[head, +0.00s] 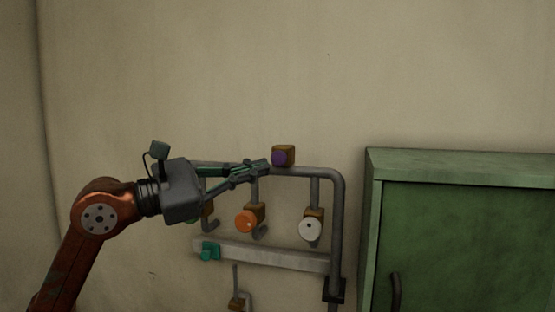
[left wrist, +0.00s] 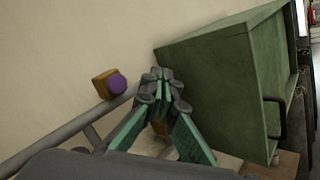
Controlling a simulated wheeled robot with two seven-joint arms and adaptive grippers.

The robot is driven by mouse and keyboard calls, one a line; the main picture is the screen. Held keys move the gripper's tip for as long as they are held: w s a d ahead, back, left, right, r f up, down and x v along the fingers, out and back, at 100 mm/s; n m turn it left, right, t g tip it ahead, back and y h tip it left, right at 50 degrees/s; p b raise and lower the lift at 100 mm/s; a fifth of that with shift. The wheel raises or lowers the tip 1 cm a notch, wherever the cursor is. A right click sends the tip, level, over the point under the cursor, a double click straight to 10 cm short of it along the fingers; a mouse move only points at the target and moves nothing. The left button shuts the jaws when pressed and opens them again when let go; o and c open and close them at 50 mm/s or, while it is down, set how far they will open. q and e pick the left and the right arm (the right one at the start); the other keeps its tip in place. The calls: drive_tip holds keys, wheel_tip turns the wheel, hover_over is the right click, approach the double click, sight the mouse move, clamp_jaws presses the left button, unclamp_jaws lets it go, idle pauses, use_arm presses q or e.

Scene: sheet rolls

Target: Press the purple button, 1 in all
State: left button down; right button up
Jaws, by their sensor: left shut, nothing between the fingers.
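The purple button (head: 279,158) sits on a small brown block on top of the grey pipe frame. In the left wrist view the purple button (left wrist: 117,83) is left of my fingers, with its brown block against the wall. My left gripper (head: 265,167) is shut and empty. Its fingertips are just left of the button and slightly lower in the head view. In the left wrist view the closed fingertips (left wrist: 165,82) show apart from the button, to its right. My right gripper is in neither view.
Below the top pipe (head: 310,172) hang an orange knob (head: 246,221) and a white knob (head: 310,229). A teal piece (head: 210,250) is on the pale bar (head: 270,254). A green cabinet (head: 460,240) stands at the right. The wall above the pipe is clear.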

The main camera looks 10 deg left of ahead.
sight(279, 158)
use_arm(q)
drive_tip(key=w+p, duration=0.4)
drive_tip(key=w, duration=0.4)
drive_tip(key=shift+w+d, duration=0.15)
drive_tip(key=shift+w, duration=0.25)
idle(0.8)
drive_tip(key=shift+w, duration=0.15)
idle(0.4)
drive_tip(key=shift+w+p, duration=0.3)
drive_tip(key=shift+p, duration=0.05)
